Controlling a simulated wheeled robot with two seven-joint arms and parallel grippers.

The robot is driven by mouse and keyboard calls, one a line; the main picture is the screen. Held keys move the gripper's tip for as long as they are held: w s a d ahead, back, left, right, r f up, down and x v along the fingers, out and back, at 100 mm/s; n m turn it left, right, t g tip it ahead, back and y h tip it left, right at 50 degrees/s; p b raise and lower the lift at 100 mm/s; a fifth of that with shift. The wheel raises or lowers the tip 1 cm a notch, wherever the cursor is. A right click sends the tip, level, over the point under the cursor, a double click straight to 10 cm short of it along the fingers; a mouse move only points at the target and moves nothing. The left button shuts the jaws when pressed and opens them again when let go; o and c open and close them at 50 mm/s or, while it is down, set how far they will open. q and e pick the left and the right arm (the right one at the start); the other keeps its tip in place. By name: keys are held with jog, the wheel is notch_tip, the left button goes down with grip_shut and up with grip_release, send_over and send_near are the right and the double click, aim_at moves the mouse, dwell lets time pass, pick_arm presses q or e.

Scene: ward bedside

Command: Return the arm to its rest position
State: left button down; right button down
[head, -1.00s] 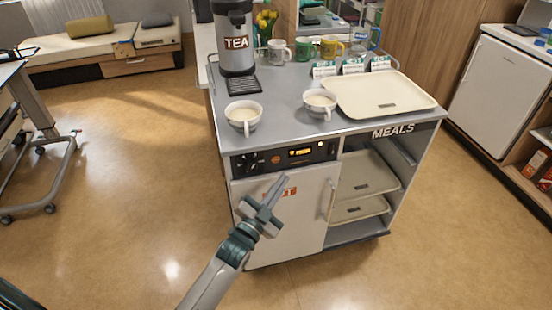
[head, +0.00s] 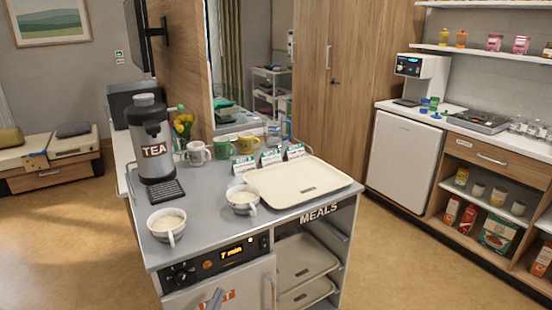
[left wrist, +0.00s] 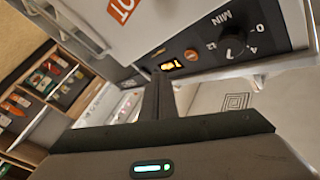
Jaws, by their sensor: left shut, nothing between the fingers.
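I cannot tell the exact gap between fingers and panel. My right gripper is not in view.
On the trolley top stand a tea urn (head: 153,150), two bowl-like cups (head: 167,226), several mugs and an empty cream tray (head: 297,182). A white under-counter unit (head: 402,157) and stocked shelves stand at the right. The floor to the left is clear.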

pick_arm(q)
jog(key=s+f+n+g, duration=0.15)
jog(key=s+f, duration=0.25)
jog(key=f, duration=0.5)
jog(key=s+d+f+n+g+y, duration=0.15)
jog(key=s+f, duration=0.25)
jog(key=f, duration=0.4)
jog(key=s+f+n+g+h, duration=0.15)
jog(key=s+f, duration=0.25)
jog(key=f, duration=0.5)
jog(key=s+d+f+n+g+y, duration=0.1)
jog(key=s+f+g, duration=0.5)
jog(key=s+f, duration=1.2)
jog(key=s+n, duration=0.1)
jog(key=s, duration=0.3)
jog(key=shift+f+y, duration=0.3)
jog(key=shift+f, duration=0.05)
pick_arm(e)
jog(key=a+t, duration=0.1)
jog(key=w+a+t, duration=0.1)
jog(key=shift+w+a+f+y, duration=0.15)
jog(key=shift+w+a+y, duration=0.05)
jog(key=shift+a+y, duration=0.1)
